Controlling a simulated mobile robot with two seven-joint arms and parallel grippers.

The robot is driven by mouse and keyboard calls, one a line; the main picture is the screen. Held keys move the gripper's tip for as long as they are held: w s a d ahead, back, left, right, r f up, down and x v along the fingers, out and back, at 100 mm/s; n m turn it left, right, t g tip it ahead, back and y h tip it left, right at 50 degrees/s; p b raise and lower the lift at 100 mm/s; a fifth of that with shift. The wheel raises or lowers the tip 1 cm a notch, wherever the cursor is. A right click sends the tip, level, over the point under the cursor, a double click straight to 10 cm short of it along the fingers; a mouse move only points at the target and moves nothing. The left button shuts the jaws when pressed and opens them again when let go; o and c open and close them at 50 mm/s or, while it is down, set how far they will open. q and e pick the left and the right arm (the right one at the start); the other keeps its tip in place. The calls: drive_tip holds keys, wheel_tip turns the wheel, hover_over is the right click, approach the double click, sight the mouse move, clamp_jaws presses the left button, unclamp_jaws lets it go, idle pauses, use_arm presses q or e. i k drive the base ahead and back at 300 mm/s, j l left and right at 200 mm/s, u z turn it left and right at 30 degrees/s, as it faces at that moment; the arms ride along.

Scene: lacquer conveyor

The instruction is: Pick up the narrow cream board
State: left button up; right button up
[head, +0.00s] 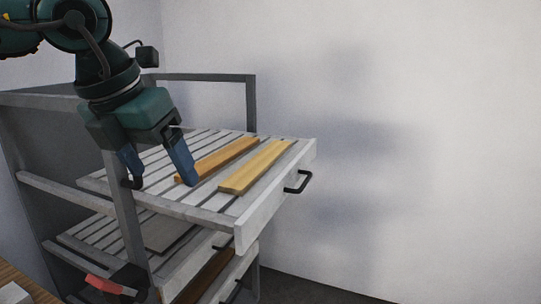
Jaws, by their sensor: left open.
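A narrow cream-yellow board (256,166) lies flat on the slatted top drawer tray (201,214), near its right side. A darker orange-brown board (230,152) lies to its left, roughly parallel and apart from it. My left gripper (163,182) is open over the left part of the tray, fingers pointing down. Its right finger overlaps the near end of the orange-brown board in the picture; I cannot tell whether they touch. The gripper is left of the cream board, with nothing seen between its fingers.
The tray is pulled out of a grey rack (125,215) and has a black front handle (298,182). Lower drawers hold a grey panel (166,233) and a brown board (207,278). Rack posts stand close to my left arm. The space right of the tray is clear up to the wall.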

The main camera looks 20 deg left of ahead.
sight(239, 184)
drive_tip(key=i, duration=1.1)
